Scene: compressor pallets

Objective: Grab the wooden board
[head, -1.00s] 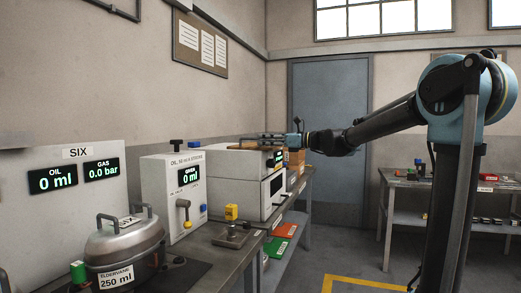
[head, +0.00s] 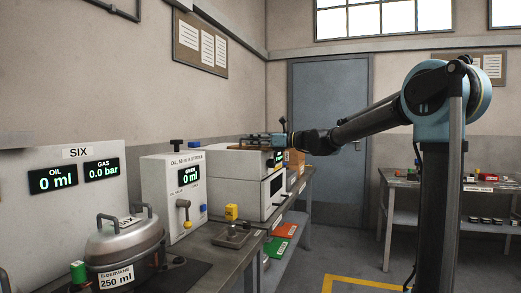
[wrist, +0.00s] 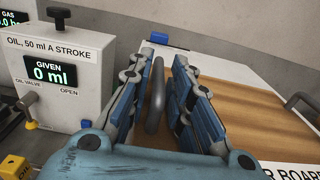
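The wooden board (wrist: 243,112) is a flat brown panel on top of a white cabinet (head: 235,165) in the head view. A dark grey bar handle (wrist: 156,95) stands up near the board's left side in the wrist view. My gripper (wrist: 160,75) is open above the board. Its blue and grey fingers are on either side of the handle, with gaps visible. In the head view my gripper (head: 262,138) is low over the cabinet top; its fingertips are too small there to judge contact.
The oil unit (head: 173,195) stands left of the cabinet, with a lidded metal pot (head: 124,243) in front of it. A yellow-topped item (head: 231,212) is on the bench. Red (head: 285,230) and green (head: 275,247) trays lie below. Another table (head: 450,185) stands at right.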

